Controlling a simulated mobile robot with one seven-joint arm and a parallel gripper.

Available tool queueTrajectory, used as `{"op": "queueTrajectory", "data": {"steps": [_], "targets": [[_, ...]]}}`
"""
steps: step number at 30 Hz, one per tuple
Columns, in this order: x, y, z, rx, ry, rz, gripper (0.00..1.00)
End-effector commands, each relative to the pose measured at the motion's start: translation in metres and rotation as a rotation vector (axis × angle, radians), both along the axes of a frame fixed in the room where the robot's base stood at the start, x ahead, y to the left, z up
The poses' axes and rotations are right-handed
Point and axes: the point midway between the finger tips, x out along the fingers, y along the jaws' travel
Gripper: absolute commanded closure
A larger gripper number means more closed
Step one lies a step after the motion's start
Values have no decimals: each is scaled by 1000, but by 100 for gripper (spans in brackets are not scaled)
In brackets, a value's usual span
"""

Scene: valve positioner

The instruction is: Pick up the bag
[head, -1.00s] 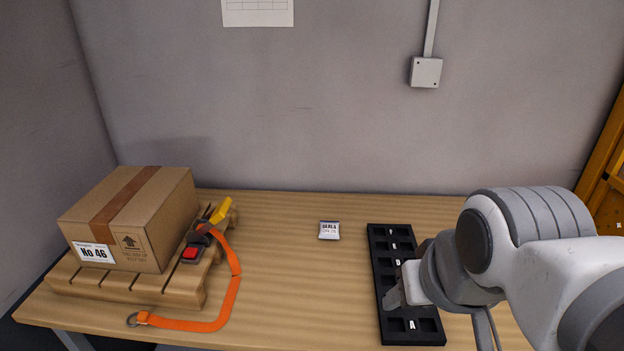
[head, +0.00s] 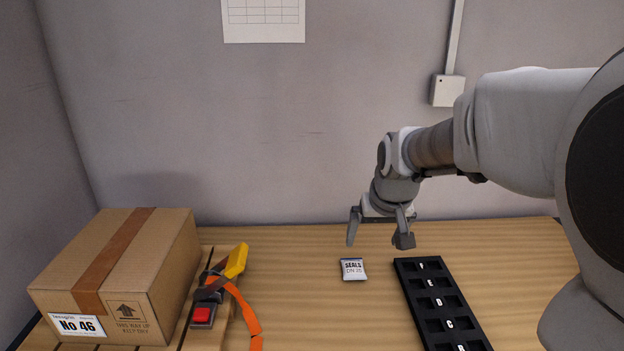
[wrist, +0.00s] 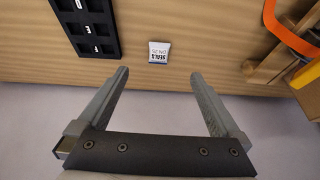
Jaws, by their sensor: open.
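The bag is a small white and blue packet (head: 353,269) printed "SEALS", lying on the wooden table left of the black tray. It also shows in the wrist view (wrist: 159,52), beyond the fingertips and roughly midway between them. My gripper (head: 378,241) is open and empty. In the head view it is above the table, up and slightly right of the bag, apart from it. In the wrist view my gripper (wrist: 160,80) shows both fingers spread wide with nothing between them.
A black compartment tray (head: 437,306) lies right of the bag. A cardboard box (head: 120,270) stands on a wooden pallet at left. An orange strap (head: 246,314), a yellow-handled tool (head: 236,261) and a red-buttoned item (head: 203,314) are beside it. The wall (head: 250,130) rises behind the table.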

Motion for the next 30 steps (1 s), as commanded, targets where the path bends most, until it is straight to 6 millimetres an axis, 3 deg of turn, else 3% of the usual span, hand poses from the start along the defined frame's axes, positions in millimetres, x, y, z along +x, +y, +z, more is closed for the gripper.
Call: {"op": "queueTrajectory", "data": {"steps": [3,7,14,24,30], "targets": [[26,-1,-25,-8,13,-1,0],[43,-2,-40,-15,16,-2,0],[57,-2,-63,-18,21,-2,0],[85,-2,-130,-19,22,-1,0],[96,-1,-154,-17,19,-2,0]]}}
